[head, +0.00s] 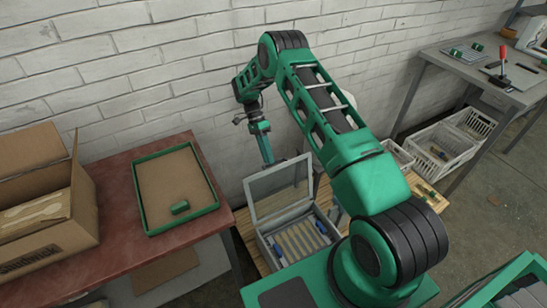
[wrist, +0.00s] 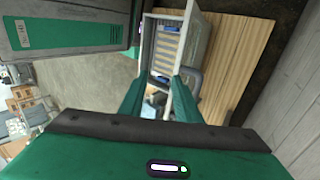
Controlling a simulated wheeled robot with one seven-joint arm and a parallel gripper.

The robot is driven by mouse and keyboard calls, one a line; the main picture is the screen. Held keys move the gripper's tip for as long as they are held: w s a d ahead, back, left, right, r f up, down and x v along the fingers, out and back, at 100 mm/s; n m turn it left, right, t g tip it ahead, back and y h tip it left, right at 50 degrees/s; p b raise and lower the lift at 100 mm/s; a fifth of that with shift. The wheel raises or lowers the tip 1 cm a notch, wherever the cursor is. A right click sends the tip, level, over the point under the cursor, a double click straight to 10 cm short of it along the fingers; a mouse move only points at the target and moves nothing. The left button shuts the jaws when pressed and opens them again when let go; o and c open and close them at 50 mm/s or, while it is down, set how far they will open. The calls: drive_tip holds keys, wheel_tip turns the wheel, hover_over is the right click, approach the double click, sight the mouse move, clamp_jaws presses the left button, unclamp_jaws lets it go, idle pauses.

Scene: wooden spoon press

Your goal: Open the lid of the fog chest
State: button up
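The fog chest (head: 268,247) is a grey box low on a wooden surface by the wall. Its lid (head: 280,186), a grey frame around a pale panel, stands raised at the back, so the inside shows. Several pale slats and two blue pieces are inside. In the wrist view the chest (wrist: 147,45) lies ahead, with the lid (wrist: 196,40) seen steeply from its side. My gripper (head: 268,161) is just above the lid's top edge. In the wrist view its fingers (wrist: 159,80) are apart, the right one close to the lid frame; whether they touch is unclear.
A red-brown table (head: 110,245) at left holds a green-rimmed tray (head: 140,190) and an open cardboard box (head: 78,215). White crates (head: 440,150) stand right, below a grey workbench (head: 440,62). The brick wall is close behind my arm.

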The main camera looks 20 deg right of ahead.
drive_tip(key=s+a+r, duration=0.2)
drive_tip(key=a+r, duration=0.1)
drive_tip(key=a, duration=0.3)
drive_tip(key=shift+s+r, duration=0.2)
drive_tip(key=shift+r, duration=0.15)
drive_tip(key=shift+d, duration=0.1)
drive_tip(key=c, duration=0.7)
drive_tip(key=shift+w+f+n, duration=0.1)
drive_tip(key=shift+w+n, duration=0.15)
drive_tip(key=shift+n, duration=0.25)
clamp_jaws()
drive_tip(key=w+f+n+t, duration=0.3)
drive_tip(key=w+n+t, duration=0.3)
drive_tip(key=w+n, duration=0.85)
drive_tip(key=s+f+n, duration=0.2)
drive_tip(key=s+f, duration=0.5)
drive_tip(key=shift+s+d+f+y, duration=0.15)
drive_tip(key=shift+d+f+y, duration=0.15)
